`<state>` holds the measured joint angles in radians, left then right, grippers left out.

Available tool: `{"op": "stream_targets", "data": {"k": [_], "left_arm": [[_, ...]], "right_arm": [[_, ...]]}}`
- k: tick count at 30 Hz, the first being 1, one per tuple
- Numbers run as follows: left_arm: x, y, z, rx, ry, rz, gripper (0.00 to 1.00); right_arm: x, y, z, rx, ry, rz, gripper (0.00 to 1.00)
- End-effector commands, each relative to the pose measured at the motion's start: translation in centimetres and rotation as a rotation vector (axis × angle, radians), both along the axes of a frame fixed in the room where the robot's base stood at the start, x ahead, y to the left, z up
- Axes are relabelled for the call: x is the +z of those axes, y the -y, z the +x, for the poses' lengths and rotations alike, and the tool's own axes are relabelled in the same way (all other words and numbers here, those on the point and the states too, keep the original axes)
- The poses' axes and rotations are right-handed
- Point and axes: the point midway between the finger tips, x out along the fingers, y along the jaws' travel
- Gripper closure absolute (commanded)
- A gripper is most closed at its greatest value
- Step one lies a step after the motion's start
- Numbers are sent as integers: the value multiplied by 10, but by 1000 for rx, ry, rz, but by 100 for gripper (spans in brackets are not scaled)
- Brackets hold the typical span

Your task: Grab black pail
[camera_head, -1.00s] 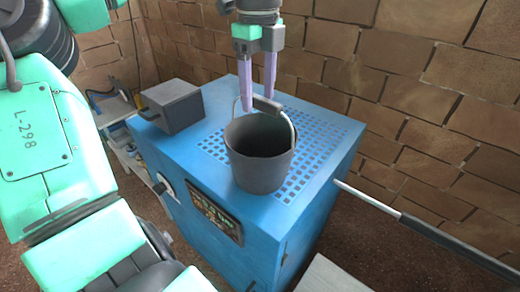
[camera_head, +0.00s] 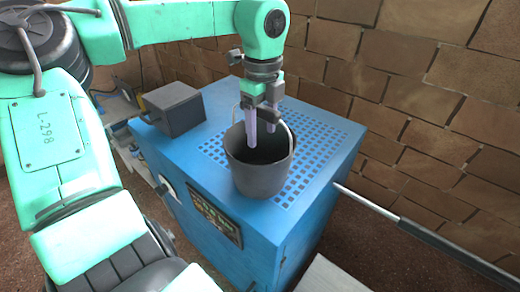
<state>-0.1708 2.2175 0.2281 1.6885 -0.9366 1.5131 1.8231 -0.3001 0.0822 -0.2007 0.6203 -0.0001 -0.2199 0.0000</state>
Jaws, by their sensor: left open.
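The black pail (camera_head: 258,178) stands upright on the perforated top of a blue cabinet (camera_head: 213,185). Its wire handle is raised, and parts of it show on either side of my left gripper. My left gripper (camera_head: 263,138) comes down from above, with two pale purple fingers apart and pointing down over the pail's mouth. The fingers overlap the pail's opening in the picture; I cannot tell how deep they reach. My right gripper is not in view.
A grey box (camera_head: 172,108) sits on the cabinet's back left corner. A thin rod (camera_head: 425,235) sticks out to the right of the cabinet. A brick wall (camera_head: 420,85) stands behind. The cabinet top right of the pail is clear.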

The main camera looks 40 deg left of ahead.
Motion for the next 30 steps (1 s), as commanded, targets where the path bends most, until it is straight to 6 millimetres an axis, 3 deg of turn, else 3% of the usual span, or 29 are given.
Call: {"op": "stream_targets", "data": {"k": [12,17,18,30], "left_arm": [[-2,0,0,0,0,0,32],[-2,0,0,0,0,0,94],[-2,0,0,0,0,0,100],[-2,0,0,0,0,0,100]], "right_arm": [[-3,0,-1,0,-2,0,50],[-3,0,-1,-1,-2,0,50],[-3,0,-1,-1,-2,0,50],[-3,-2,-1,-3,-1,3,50]]}}
